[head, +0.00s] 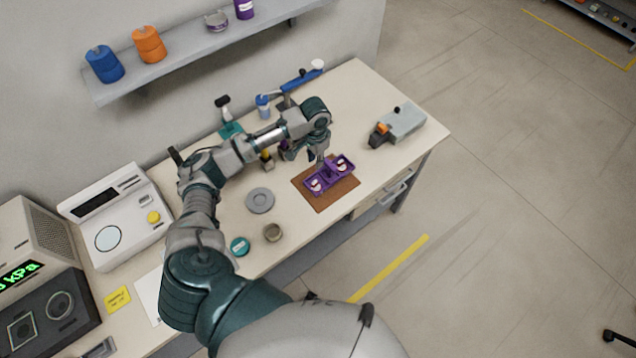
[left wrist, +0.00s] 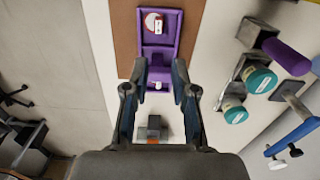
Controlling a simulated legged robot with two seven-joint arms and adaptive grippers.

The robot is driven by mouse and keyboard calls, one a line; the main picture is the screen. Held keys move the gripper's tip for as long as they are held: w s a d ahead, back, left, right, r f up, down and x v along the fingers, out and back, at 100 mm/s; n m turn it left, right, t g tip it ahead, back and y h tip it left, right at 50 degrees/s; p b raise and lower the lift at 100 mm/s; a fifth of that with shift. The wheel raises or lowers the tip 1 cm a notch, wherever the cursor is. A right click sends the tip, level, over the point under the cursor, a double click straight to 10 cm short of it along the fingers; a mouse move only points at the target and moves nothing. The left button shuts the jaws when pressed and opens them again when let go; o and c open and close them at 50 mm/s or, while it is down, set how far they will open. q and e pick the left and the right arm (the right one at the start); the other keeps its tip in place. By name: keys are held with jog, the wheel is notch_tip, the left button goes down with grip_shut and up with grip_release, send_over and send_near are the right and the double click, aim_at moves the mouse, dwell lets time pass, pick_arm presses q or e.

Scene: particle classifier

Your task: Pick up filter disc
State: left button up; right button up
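A purple tray (head: 330,178) with two compartments lies on a brown mat (head: 315,203). A small pale disc-like piece with dark red marking (head: 316,186) sits in its near-left compartment, and a similar one (head: 342,167) in the right compartment. I cannot tell which is the filter disc. My left gripper (head: 321,160) points down over the tray's back edge. In the left wrist view, the tray (left wrist: 176,20) shows a white and red disc (left wrist: 153,22) beyond the fingers. My left gripper (left wrist: 160,68) is open there, with nothing visibly held. My right gripper is not in view.
A grey device with an orange part (head: 402,124) stands right of the tray. A grey round plate (head: 260,200), an open round tin (head: 272,232) and a teal lid (head: 240,246) lie to the left. Bottles and a blue-handled tool (head: 302,77) stand behind.

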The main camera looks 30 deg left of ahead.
pick_arm(q)
send_over(314, 182)
jog(key=f, duration=0.4)
jog(key=shift+w+f, duration=0.15)
jog(key=shift+w, duration=0.2)
jog(key=f, duration=0.3)
jog(key=shift+w+f, duration=0.2)
jog(key=shift+f, duration=0.1)
jog(key=shift+s+f, duration=0.1)
jog(key=shift+f, duration=0.15)
jog(key=f, duration=0.4)
jog(key=shift+s+d+f, duration=0.15)
jog(key=shift+s+f, duration=0.05)
jog(key=shift+s, duration=0.2)
jog(key=shift+f, duration=0.2)
grip_shut()
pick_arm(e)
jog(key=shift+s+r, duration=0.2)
